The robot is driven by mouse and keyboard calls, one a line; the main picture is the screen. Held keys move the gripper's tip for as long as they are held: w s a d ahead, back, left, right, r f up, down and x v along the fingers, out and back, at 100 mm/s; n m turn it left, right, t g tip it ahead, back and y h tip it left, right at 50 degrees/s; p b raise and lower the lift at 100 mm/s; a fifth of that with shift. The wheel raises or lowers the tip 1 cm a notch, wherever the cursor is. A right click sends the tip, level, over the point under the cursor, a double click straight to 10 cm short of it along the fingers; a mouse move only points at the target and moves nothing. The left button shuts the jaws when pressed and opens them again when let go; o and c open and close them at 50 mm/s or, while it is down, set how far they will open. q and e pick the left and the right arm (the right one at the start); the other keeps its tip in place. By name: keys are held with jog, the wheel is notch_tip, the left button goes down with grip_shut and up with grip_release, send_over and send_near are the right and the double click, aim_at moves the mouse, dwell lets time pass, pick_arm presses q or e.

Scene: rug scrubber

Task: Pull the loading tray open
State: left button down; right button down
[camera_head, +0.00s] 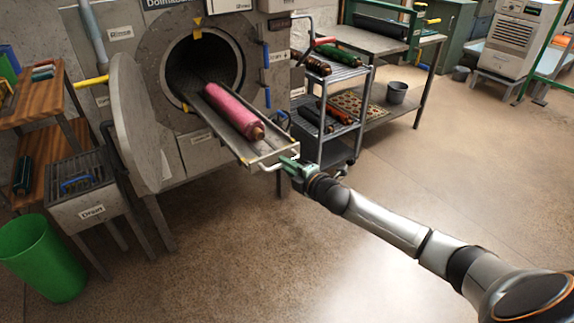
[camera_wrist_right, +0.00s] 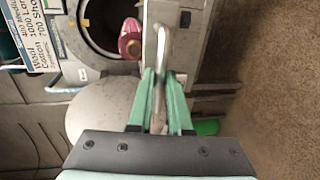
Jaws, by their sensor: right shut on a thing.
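The loading tray (camera_head: 267,150) sticks out of the round opening of the grey machine (camera_head: 202,60), with a pink rolled rug (camera_head: 235,110) lying on it. At its outer end is a metal handle (camera_head: 272,167). My right gripper (camera_head: 287,164) is at this handle and shut on it. In the right wrist view, the handle (camera_wrist_right: 163,50) runs down between the green fingers of the gripper (camera_wrist_right: 162,95). The tray end and part of the pink roll (camera_wrist_right: 130,40) also show there. My left gripper is not in view.
The machine's round door (camera_head: 133,120) hangs open left of the tray. A wire cart (camera_head: 345,110) with rolled rugs stands close on the right. A drain box (camera_head: 88,195) and a green bin (camera_head: 40,258) stand left. The floor in front is clear.

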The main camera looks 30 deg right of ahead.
jog(key=c, duration=1)
grip_release()
jog(key=shift+w, duration=0.1)
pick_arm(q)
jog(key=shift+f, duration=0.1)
pick_arm(e)
jog(key=shift+o, duration=0.7)
pick_arm(q)
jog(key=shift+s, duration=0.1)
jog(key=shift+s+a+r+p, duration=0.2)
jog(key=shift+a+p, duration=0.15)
jog(key=shift+p, duration=0.2)
pick_arm(e)
jog(key=v, duration=1.2)
jog(key=shift+s, duration=0.25)
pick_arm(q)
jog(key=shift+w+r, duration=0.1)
